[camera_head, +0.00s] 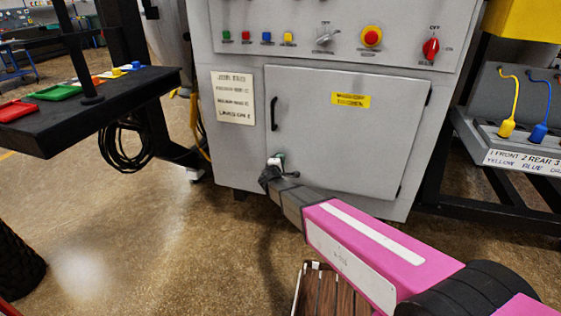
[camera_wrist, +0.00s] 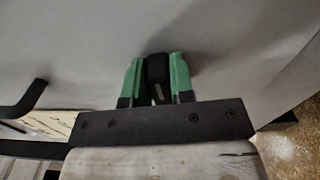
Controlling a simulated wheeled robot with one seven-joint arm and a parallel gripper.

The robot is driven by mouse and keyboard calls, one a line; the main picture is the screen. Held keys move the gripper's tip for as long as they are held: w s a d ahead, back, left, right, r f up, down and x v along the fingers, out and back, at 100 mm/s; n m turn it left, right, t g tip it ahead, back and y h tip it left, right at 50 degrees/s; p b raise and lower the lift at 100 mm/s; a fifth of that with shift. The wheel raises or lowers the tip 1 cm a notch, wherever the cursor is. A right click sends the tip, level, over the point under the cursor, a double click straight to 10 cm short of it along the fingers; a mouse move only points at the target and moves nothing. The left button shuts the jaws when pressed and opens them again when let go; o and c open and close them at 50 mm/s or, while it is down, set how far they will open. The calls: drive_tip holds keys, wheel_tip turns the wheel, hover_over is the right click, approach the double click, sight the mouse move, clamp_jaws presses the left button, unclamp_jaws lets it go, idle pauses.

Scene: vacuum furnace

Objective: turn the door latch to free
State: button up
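The grey furnace door (camera_head: 350,130) is closed flush in the front of the cabinet. A black upright handle (camera_head: 273,113) is on its left side. My gripper (camera_head: 277,162) is at the door's lower left, below that handle. In the wrist view, the green fingers of my gripper (camera_wrist: 157,80) stand on both sides of a black latch piece (camera_wrist: 157,70), close against it, so they look shut on it. The latch is mostly hidden by my gripper in the head view. A black bent bar (camera_wrist: 33,97) shows at the left of the wrist view.
A control panel with a red knob (camera_head: 431,48) and an emergency stop (camera_head: 371,37) is above the door. A black table (camera_head: 130,95) with coloured trays stands left. A cable stand (camera_head: 500,135) is right. A wooden slatted thing (camera_head: 325,292) lies below my arm.

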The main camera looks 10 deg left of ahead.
drive_tip(key=o, duration=0.4)
drive_tip(key=shift+c, duration=0.2)
drive_tip(key=s, duration=1)
drive_tip(key=shift+s+a, duration=0.4)
drive_tip(key=d+f+m+g+h, duration=0.2)
drive_tip(key=d+m+g+h, duration=0.6)
drive_tip(key=d, duration=1.9)
drive_tip(key=s+d+m+g+y, duration=0.9)
drive_tip(key=s+d, duration=0.5)
drive_tip(key=d, duration=0.2)
drive_tip(key=shift+s+d+m+g+y, duration=0.35)
drive_tip(key=shift+m+g, duration=0.15)
drive_tip(key=shift+m, duration=0.5)
